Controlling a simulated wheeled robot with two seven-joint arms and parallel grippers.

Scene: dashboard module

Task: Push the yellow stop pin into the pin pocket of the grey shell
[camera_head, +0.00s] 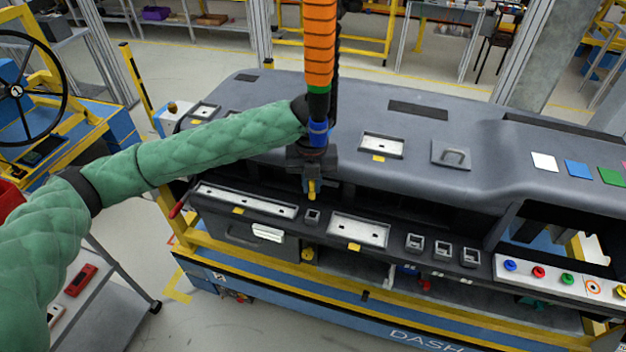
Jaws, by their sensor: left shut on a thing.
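My left gripper (312,181) points down over the front of the dashboard and is shut on the yellow stop pin (311,191). The pin's yellow end shows below the jaws and it hangs about upright. The grey shell (300,92) is the long dashboard body across the middle. A small square dark-framed pocket (312,216) lies just below the pin in the picture, between two light panels on the front ledge. I cannot tell how far the pin is above it, or whether it is the pin pocket. My right gripper is not in view.
An orange ribbed column (320,45) hangs from above, close to my left wrist. Several square sockets (442,249) and a button panel (550,278) lie right along the front. A grey handle plate (451,154) is on top. A blue-and-yellow cart frame (330,292) runs below.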

